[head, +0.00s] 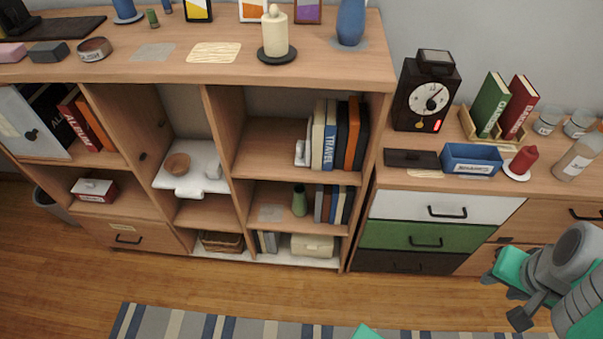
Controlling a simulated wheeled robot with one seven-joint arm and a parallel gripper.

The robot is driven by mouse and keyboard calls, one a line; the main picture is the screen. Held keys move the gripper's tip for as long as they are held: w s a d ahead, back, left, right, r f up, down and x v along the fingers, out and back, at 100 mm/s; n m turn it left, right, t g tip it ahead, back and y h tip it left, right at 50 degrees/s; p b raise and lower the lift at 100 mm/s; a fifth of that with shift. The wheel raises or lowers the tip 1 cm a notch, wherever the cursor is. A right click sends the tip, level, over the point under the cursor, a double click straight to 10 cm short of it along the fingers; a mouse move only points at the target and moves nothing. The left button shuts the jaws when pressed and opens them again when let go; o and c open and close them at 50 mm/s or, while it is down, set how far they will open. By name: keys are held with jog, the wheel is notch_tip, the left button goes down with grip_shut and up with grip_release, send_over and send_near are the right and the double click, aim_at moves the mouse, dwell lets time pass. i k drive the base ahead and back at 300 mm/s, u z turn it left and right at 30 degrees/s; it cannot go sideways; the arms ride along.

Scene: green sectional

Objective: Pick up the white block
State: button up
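A small white block-like piece (213,172) sits on a white cloth (185,183) in the middle cubby of the large shelf, right of a brown bowl (177,164). It is small and pale against the cloth, so its exact shape is hard to tell. Another white object (301,153) stands against the books one cubby to the right; I cannot tell whether it is a block or a bookend. My gripper (503,298) is at the lower right, in front of the drawers and far from both. Its dark fingertips look apart, with nothing seen between them.
The wooden shelf unit (380,85) has dividers around each cubby. A candle (275,35) and a blue vase (351,22) stand on top. A clock (427,95) and blue tray (472,160) stand on the drawer cabinet. The floor (300,292) before the shelf is clear, with a striped rug.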

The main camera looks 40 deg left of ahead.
aim_at(214, 171)
jog(key=z, duration=0.2)
jog(key=k, duration=0.9)
jog(key=u, duration=1.75)
